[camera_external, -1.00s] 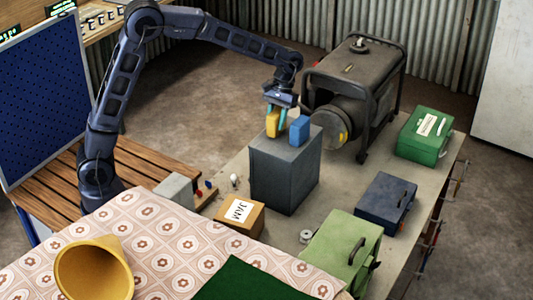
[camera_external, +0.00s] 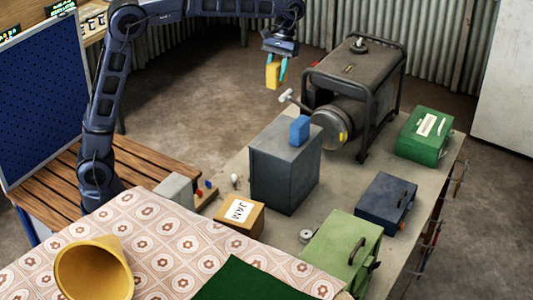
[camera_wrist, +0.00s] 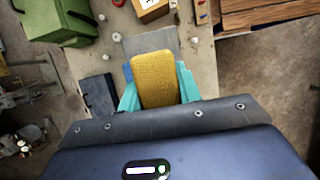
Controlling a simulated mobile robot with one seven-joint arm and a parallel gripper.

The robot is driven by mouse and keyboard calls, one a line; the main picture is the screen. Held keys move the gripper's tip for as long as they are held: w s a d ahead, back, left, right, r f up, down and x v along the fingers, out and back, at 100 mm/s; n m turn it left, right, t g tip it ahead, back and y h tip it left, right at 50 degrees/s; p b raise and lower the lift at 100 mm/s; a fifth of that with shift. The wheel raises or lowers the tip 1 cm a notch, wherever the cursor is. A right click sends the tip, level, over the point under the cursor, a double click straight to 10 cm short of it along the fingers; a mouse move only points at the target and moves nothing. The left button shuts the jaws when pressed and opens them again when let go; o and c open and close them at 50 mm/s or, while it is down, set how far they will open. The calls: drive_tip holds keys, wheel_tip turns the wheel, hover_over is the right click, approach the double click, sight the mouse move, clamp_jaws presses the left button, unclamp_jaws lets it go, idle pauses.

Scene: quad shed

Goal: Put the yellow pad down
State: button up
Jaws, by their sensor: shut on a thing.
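The yellow pad (camera_external: 272,76) is a small upright block held in the air, above and behind the grey box in the outside view. My gripper (camera_external: 277,70) is shut on it with its teal fingers. In the wrist view the yellow pad (camera_wrist: 155,78) sits between the two teal fingers of my gripper (camera_wrist: 157,92), one on each side, and hides part of what lies below. The tall grey box (camera_external: 284,165) stands on the bench with a blue block (camera_external: 299,130) upright on its top. The rest of the box top is bare.
A dark generator-like machine (camera_external: 355,80) with a round drum stands right of the grey box.

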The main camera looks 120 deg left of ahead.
drive_tip(key=shift+r, duration=0.35)
drive_tip(key=s+a+f, duration=0.2)
drive_tip(key=s+f, duration=0.5)
drive_tip(key=f, duration=0.5)
drive_tip(key=s+a+f, duration=0.3)
drive_tip(key=s+f, duration=0.3)
drive_tip(key=f, duration=0.7)
drive_tip(key=shift+s+d+f, duration=0.15)
drive_tip(key=shift+f, duration=4.85)
drive_tip(key=shift+s+d+f, duration=0.1)
drive_tip(key=shift+f, duration=4.85)
drive_tip(key=shift+f, duration=0.2)
drive_tip(key=o, duration=0.9)
drive_tip(key=shift+r, duration=0.1)
